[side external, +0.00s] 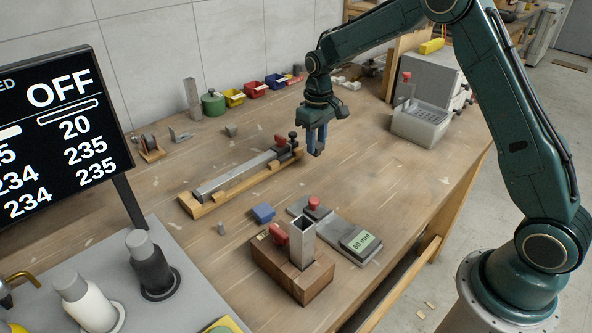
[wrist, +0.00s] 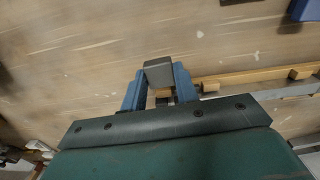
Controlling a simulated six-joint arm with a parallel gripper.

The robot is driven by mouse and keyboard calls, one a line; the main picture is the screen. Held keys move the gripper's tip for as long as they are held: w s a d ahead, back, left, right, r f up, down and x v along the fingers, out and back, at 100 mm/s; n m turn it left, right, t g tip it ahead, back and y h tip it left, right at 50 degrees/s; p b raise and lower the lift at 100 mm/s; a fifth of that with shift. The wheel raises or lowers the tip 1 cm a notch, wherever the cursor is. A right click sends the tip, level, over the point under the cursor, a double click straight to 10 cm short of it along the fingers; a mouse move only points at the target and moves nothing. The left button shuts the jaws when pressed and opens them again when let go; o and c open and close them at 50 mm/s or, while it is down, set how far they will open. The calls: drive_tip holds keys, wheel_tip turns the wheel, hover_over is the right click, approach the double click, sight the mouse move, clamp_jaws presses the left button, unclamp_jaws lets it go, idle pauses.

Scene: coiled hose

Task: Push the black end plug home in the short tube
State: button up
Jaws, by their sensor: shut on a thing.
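My gripper (side external: 317,140) hangs above the table, just right of the far end of the long tube's fixture. In the wrist view its blue fingers (wrist: 158,84) are shut on a dark grey block-shaped piece, which looks like the black end plug (wrist: 158,72). In the side view the plug is small and mostly hidden by the fingers. The short tube (side external: 301,238) is a square metal tube standing upright in a wooden block (side external: 293,275), with its open end up and a red clamp (side external: 275,237) beside it. The held plug is well apart from this tube.
A long square tube (side external: 235,176) lies in a wooden fixture (side external: 190,208). A blue block (side external: 262,213) and a grey plate with a red knob (side external: 314,203) and a "60 mm" display (side external: 358,242) lie near the short tube. A grey bin (side external: 420,127) stands right.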

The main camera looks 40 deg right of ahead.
drive_tip(key=shift+a+r, duration=0.1)
drive_tip(key=s+a+r, duration=0.9)
drive_tip(key=s+a, duration=0.1)
drive_tip(key=a, duration=0.3)
drive_tip(key=s+a+r, duration=0.9)
drive_tip(key=s+a, duration=0.2)
drive_tip(key=a, duration=0.2)
drive_tip(key=shift+m, duration=0.3)
drive_tip(key=shift+a+f, duration=0.1)
drive_tip(key=shift+f, duration=0.1)
drive_tip(key=shift+f, duration=2.7)
drive_tip(key=shift+f, duration=1.5)
idle(0.6)
